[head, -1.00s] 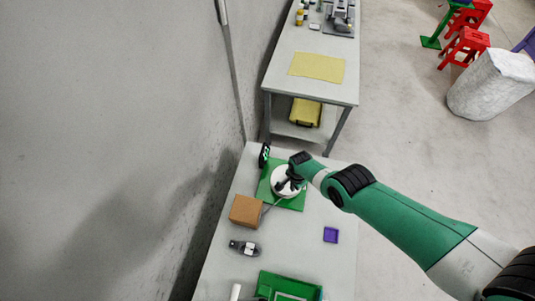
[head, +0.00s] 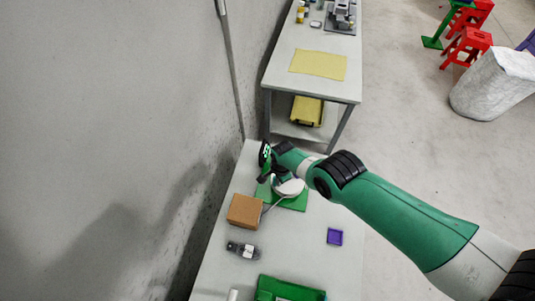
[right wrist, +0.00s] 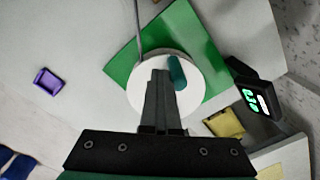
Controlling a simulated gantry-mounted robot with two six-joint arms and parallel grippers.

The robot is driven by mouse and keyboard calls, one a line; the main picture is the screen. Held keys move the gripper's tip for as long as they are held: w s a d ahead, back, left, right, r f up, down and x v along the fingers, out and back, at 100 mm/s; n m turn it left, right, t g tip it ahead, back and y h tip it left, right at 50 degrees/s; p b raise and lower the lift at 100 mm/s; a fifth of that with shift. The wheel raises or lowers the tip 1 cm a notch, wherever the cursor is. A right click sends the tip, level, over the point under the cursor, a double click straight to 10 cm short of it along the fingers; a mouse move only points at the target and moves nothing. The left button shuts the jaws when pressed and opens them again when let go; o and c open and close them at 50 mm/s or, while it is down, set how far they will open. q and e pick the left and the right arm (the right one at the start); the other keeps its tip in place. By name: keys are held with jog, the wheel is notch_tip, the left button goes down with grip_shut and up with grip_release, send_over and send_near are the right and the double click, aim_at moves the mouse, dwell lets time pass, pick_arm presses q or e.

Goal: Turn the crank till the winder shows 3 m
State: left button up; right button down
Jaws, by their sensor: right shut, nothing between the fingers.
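The winder is a white disc (head: 291,187) on a green base plate (head: 297,203) near the far end of the table. The disc also shows in the right wrist view (right wrist: 194,97), with a dark teal crank handle (right wrist: 177,72) on it. A black display (right wrist: 255,100) with green digits stands beside the plate; I cannot read the digits surely. My right gripper (right wrist: 160,78) is shut and empty. Its fingertips appear over the disc, just beside the handle; I cannot tell whether they touch it. My left gripper is not in view.
A brown box (head: 244,211) stands by the plate, with a thin grey cable running to the disc. A dark grey device (head: 242,249), a purple tray (head: 334,236) and a green tray (head: 272,287) lie nearer. The wall closes off the left side.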

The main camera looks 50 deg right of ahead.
jog(key=shift+s+d+r, duration=0.1)
jog(key=shift+d, duration=0.3)
jog(key=s+d, duration=0.1)
jog(key=d, duration=0.2)
jog(key=s+d, duration=0.2)
jog(key=d, duration=0.2)
jog(key=s+d, duration=0.1)
jog(key=d, duration=0.3)
jog(key=shift+s, duration=0.3)
jog(key=shift+s+a+r+p, duration=0.2)
jog(key=shift+a+p, duration=0.15)
jog(key=shift+p, duration=0.3)
jog(key=shift+s+a+r+p, duration=0.1)
jog(key=shift+s+a+p, duration=0.15)
jog(key=shift+p, duration=0.35)
jog(key=shift+s+a+f+p, duration=0.15)
jog(key=shift+a+p, duration=0.15)
jog(key=shift+a, duration=0.05)
jog(key=shift+a+f, duration=0.1)
jog(key=shift+f, duration=0.05)
jog(key=c, duration=1.6)
grip_release()
jog(key=shift+f, duration=0.1)
jog(key=c, duration=0.6)
grip_release()
jog(key=shift+c, duration=0.2)
